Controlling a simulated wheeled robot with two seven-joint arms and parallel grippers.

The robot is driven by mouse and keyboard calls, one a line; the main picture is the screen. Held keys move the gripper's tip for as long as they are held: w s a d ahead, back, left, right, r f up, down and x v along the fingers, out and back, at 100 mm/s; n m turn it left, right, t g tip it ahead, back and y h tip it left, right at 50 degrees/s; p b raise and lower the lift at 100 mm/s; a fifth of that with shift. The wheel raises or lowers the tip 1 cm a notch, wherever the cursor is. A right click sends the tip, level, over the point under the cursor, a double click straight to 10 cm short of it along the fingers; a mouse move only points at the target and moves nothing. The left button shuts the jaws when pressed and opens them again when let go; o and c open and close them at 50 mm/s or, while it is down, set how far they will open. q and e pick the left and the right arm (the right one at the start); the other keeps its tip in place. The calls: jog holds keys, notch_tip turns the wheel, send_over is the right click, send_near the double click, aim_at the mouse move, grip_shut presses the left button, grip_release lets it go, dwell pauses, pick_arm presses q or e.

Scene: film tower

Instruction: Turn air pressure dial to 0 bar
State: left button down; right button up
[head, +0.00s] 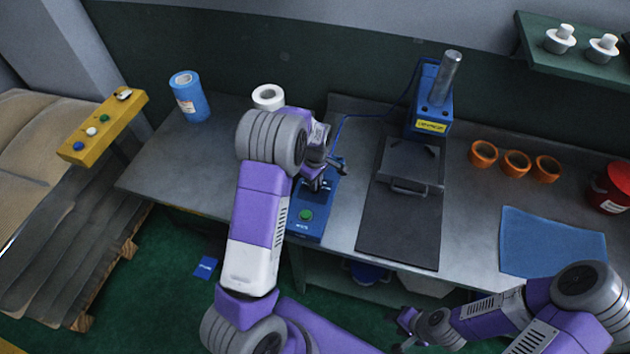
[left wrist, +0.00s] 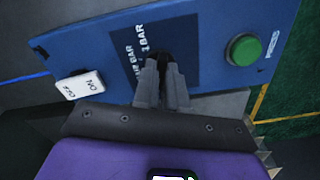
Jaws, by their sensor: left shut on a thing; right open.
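The blue control box (head: 312,222) lies on the metal bench; it fills the upper part of the left wrist view (left wrist: 215,40). My left gripper (left wrist: 163,68) is shut on the black air pressure dial (left wrist: 160,55), on the box's dark label panel. The fingers hide most of the dial, so I cannot tell where it points. White "BAR" markings show beside it, one reading "1 BAR". In the head view my left gripper (head: 325,180) is over the box, partly behind my arm. My right gripper (head: 406,320) is open and empty, low in front of the bench.
The box also carries a green button (left wrist: 243,50) and a white ON/OFF switch (left wrist: 80,84). Right of the box stands a blue press (head: 430,110) with a metal plate. Orange cups (head: 515,164), a blue cloth (head: 553,243) and a red can (head: 608,188) are further right.

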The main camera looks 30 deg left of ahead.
pick_arm(q)
jog(key=c, duration=1.2)
grip_release()
jog(key=shift+r+p, duration=0.55)
jog(key=shift+r, duration=3.3)
